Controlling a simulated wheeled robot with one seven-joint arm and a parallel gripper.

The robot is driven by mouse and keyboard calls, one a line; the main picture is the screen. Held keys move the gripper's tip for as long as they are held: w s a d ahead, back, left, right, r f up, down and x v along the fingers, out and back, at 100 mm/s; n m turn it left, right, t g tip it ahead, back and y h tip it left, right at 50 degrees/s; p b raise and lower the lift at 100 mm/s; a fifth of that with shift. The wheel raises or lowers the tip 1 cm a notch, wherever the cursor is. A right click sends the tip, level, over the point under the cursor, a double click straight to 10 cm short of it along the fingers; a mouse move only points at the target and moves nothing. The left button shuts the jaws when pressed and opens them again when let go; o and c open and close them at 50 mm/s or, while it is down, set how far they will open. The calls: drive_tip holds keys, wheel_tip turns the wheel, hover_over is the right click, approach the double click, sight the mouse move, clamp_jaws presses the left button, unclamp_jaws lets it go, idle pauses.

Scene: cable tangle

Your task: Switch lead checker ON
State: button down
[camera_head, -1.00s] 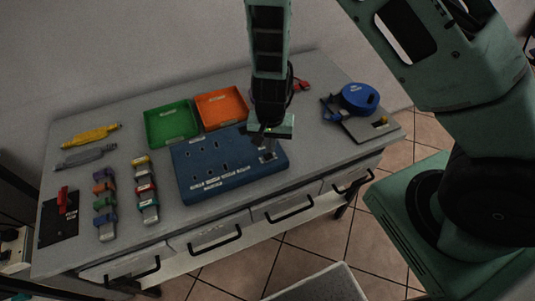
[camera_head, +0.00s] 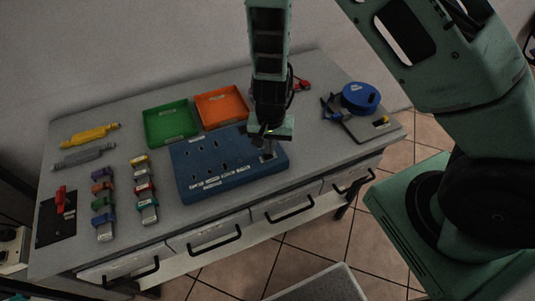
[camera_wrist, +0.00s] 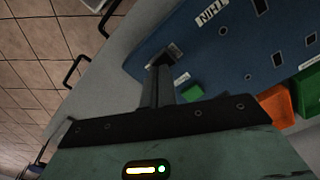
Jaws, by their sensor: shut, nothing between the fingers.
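The blue panel with several dark slots and white labels (camera_head: 182,168) lies flat on the bench, and I take it to be the lead checker. My gripper (camera_head: 267,153) is shut and empty, pointing down over the panel's right end. In the wrist view my gripper (camera_wrist: 160,68) reaches a small dark grey switch-like part (camera_wrist: 169,53) near the panel's edge; I cannot tell whether they touch. Beside the fingers is a small green square (camera_wrist: 192,92), partly hidden by the gripper body. The switch position is not readable.
Behind the panel are a green tray (camera_head: 148,124) and an orange tray (camera_head: 222,93). A blue reel (camera_head: 360,97) is at the right. Coloured clips (camera_head: 103,204), yellow and grey tools, and a black plate with a red part (camera_head: 60,202) are at the left.

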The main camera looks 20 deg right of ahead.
drive_tip(key=shift+f, duration=0.3)
wheel_tip(320, 180, up, 7)
drive_tip(key=p, duration=0.6)
idle(0.4)
idle(0.5)
